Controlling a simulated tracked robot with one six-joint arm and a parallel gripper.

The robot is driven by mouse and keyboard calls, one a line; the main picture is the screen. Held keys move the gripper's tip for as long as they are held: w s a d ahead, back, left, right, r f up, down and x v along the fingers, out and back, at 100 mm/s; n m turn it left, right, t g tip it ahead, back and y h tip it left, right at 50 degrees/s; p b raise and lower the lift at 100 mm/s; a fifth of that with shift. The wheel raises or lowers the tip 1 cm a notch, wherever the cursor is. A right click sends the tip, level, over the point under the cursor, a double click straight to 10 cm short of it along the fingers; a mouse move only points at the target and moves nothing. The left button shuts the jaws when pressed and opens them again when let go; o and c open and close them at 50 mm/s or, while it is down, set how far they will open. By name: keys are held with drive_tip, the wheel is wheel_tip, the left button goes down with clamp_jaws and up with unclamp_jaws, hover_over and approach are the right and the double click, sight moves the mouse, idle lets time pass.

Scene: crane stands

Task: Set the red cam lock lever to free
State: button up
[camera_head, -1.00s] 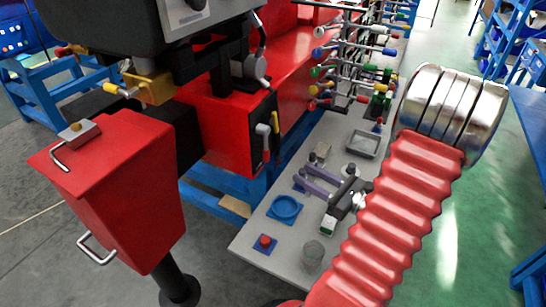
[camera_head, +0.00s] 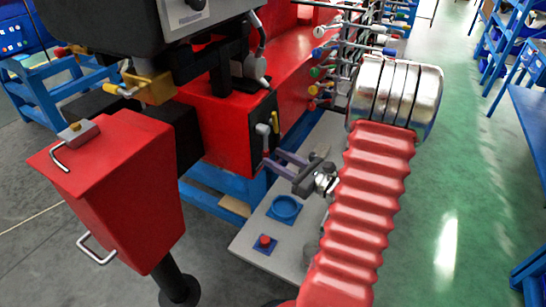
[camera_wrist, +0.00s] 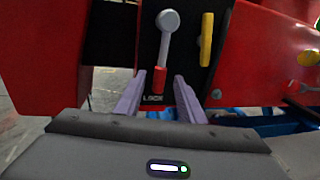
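The cam lock lever (camera_wrist: 168,45) has a grey round hub and arm on a black panel. Its red grip (camera_wrist: 159,80) points down, just above a white label that reads LOCK. In the head view the lever (camera_head: 263,130) is small on the red housing's black side panel, and its lower end is hard to make out. My gripper (camera_wrist: 158,84) has two purple fingers, spread apart, one on each side of the red grip in the wrist picture. No contact shows. In the head view my gripper (camera_head: 273,158) is close in front of the panel.
A yellow lever (camera_wrist: 207,39) is just right of the cam lock lever. A rack of coloured levers (camera_head: 325,70) stands behind.

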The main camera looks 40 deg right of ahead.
drive_tip(key=shift+w+a, duration=0.15)
drive_tip(key=shift+w, duration=0.9)
drive_tip(key=shift+c, duration=0.2)
clamp_jaws()
